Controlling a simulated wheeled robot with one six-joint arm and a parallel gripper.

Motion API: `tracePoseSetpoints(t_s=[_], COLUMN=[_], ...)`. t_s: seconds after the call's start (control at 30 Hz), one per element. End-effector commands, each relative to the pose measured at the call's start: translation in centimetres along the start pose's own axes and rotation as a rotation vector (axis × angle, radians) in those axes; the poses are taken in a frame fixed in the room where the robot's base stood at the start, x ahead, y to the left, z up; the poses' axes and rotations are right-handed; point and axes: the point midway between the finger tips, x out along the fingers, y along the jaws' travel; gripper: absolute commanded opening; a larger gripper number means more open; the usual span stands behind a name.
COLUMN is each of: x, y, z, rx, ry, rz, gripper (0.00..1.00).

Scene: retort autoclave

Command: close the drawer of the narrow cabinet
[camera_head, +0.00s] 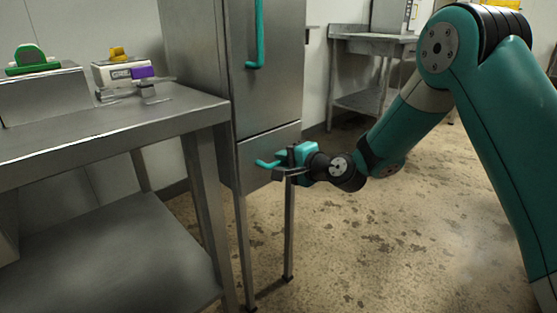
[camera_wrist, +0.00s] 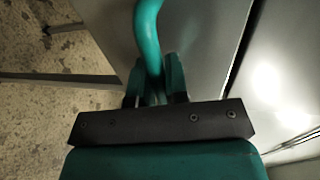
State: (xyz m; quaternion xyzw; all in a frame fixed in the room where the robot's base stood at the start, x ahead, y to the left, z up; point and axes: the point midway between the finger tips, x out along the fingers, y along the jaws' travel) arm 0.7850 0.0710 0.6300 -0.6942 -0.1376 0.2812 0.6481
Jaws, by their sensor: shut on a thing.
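The narrow cabinet (camera_head: 193,45) is grey metal and stands on thin legs. Its drawer (camera_head: 250,150) is the low front panel under the tall door. The drawer's teal handle (camera_head: 266,163) sticks out of that panel; it also shows in the wrist view (camera_wrist: 148,35). My gripper (camera_head: 281,166) is at the right part of the handle. In the wrist view my gripper (camera_wrist: 155,82) has its fingers shut around the teal bar. The drawer front looks about in line with the door above; I cannot tell if a small gap is left.
A door (camera_head: 276,85) with a teal vertical handle (camera_head: 255,35) is above the drawer. A steel table (camera_head: 110,125) stands close on the left, carrying a white device (camera_head: 120,75) and a green-topped item (camera_head: 30,58). Another table (camera_head: 365,40) is at the back. The floor (camera_head: 370,240) in front is clear.

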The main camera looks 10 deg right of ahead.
Motion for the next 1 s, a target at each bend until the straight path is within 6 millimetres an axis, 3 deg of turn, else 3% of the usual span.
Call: tracePoseSetpoints(t_s=[0.17, 0.2, 0.3, 0.67, 0.77, 1.0], x=[0.2, 0.2, 0.2, -0.6, -2.0, -7.9], y=[-0.2, -0.2, -0.2, -0.1, -0.2, 0.0], z=[0.0, -0.1, 0.0, -0.2, -0.1, -0.2], rx=[-0.001, -0.002, -0.002, -0.001, 0.001, 0.004], ry=[0.001, 0.001, 0.001, 0.003, 0.003, 0.005], rz=[-0.009, -0.009, -0.009, -0.006, -0.005, -0.003], gripper=[0.00, 0.22, 0.40, 0.40, 0.40, 0.40])
